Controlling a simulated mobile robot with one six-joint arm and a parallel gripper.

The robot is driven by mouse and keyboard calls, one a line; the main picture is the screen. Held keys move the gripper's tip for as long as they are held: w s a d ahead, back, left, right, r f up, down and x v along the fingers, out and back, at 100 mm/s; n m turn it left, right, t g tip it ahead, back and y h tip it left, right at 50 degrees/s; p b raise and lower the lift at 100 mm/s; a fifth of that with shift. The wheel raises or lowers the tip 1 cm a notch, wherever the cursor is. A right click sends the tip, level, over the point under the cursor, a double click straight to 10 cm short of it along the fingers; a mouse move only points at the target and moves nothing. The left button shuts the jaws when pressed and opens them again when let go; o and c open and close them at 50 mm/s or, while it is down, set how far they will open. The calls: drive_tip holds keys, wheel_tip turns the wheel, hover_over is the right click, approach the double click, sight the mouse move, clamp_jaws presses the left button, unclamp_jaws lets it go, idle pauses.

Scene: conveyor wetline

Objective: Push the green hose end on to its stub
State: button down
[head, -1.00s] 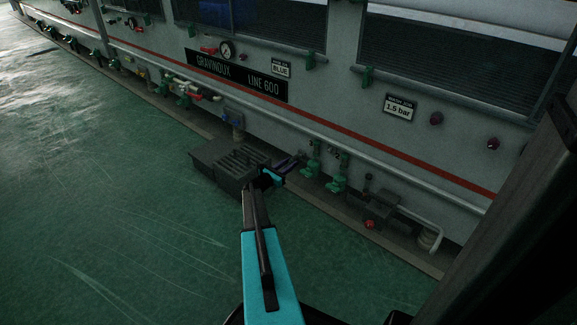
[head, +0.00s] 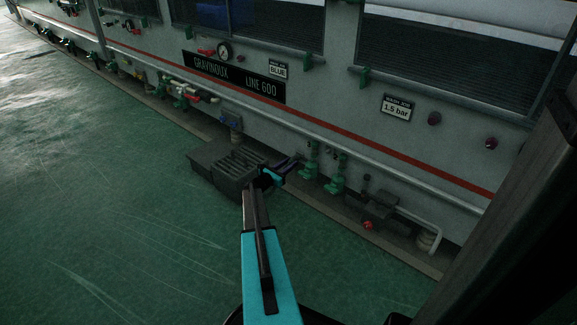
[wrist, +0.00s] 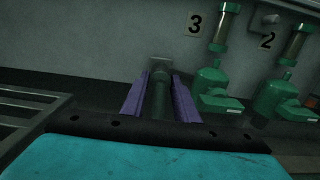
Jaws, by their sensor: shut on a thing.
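My gripper (head: 290,165) is low beside the machine's base, at the left of the green valves. In the wrist view its two purple fingers (wrist: 160,92) are shut on a dark green cylinder, which I take to be the green hose end (wrist: 160,102). It points away from me toward the wall. A small grey block or fitting (wrist: 159,63) shows just beyond it; I cannot tell whether this is the stub or whether the two touch. In the head view the hose end is too small and dark to make out.
Green valves (wrist: 213,90) stand close at the right of my fingers, under plates marked 3 (wrist: 195,24) and 2 (wrist: 267,40). A dark slatted box (head: 215,168) is at the left. A pipe (head: 330,145) runs along the wall above. The green floor (head: 120,220) is open.

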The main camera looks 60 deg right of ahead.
drive_tip(key=shift+d, duration=0.15)
drive_tip(key=c, duration=1.3)
unclamp_jaws()
drive_tip(key=p+v, duration=0.4)
drive_tip(key=v, duration=0.9)
drive_tip(key=shift+a+p, duration=0.4)
